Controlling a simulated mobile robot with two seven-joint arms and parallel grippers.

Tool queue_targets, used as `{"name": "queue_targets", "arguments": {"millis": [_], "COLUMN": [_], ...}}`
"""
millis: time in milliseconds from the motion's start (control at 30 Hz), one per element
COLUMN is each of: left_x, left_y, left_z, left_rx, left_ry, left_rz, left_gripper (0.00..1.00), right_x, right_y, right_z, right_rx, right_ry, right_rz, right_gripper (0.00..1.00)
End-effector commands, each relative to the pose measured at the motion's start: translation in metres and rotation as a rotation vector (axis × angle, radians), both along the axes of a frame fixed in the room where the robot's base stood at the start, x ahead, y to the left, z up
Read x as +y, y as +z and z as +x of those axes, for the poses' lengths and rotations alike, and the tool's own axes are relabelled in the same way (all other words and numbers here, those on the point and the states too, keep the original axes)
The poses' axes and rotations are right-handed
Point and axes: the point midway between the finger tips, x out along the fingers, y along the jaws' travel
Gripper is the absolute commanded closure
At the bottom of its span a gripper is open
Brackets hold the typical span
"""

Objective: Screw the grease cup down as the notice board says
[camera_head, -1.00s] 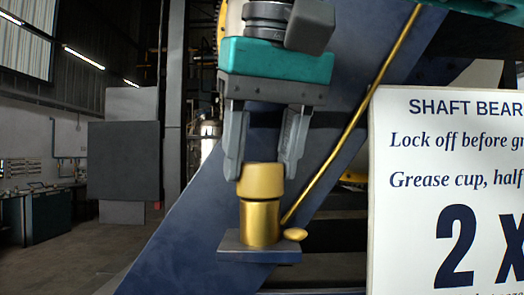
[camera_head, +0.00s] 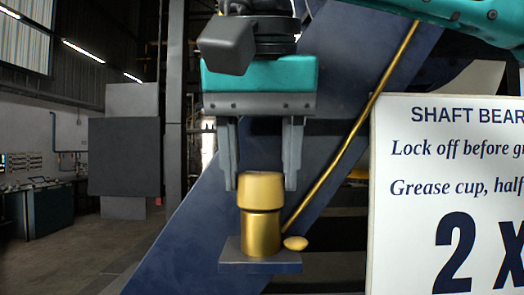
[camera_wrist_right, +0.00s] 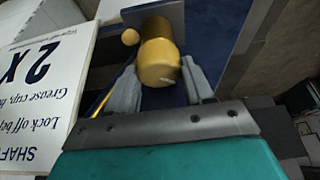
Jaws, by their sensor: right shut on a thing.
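The grease cup is a brass cylinder with a wider, rounded cap (camera_head: 261,190) on a narrower brass body (camera_head: 261,233). It stands upright on a small dark plate (camera_head: 260,264). My right gripper (camera_head: 261,184) comes down from above, its two grey fingers on either side of the cap and shut on it. In the right wrist view the cap (camera_wrist_right: 160,64) lies between the fingertips (camera_wrist_right: 160,82). The notice board (camera_head: 450,130) is at the right, cut off by the frame; it reads "SHAFT BEAR", "Lock off before gr", "Grease cup, half" and a large "2 X". My left gripper is not in view.
A thin brass pipe (camera_head: 350,130) slopes up to the right from beside the cup, with a small brass knob (camera_head: 295,243) at its foot. A blue slanted beam (camera_head: 190,240) runs behind. Open floor (camera_head: 90,245) lies at the left.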

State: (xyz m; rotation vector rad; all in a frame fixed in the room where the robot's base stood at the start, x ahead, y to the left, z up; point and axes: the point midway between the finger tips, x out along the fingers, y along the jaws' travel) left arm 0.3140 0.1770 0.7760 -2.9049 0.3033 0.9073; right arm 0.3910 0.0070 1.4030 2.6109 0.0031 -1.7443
Motion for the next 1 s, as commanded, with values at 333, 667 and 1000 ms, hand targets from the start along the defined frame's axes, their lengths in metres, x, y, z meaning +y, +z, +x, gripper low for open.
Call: {"name": "queue_targets", "arguments": {"millis": [333, 667, 1000], "left_x": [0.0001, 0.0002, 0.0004], "left_y": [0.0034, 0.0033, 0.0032], "left_z": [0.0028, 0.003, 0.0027], "left_rx": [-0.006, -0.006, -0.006], "left_ry": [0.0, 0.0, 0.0], "left_rz": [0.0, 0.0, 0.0], "left_gripper": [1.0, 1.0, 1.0], "right_x": [0.0026, 0.0039, 0.0049], "right_y": [-0.0003, 0.0003, 0.0004], "right_z": [0.0004, 0.0014, 0.0027], "right_rx": [0.0, -0.003, -0.005], "right_ry": [-0.333, -0.65, -0.937], "right_rz": [-0.001, -0.001, 0.001], "right_gripper": [0.79, 0.79, 0.79]}}
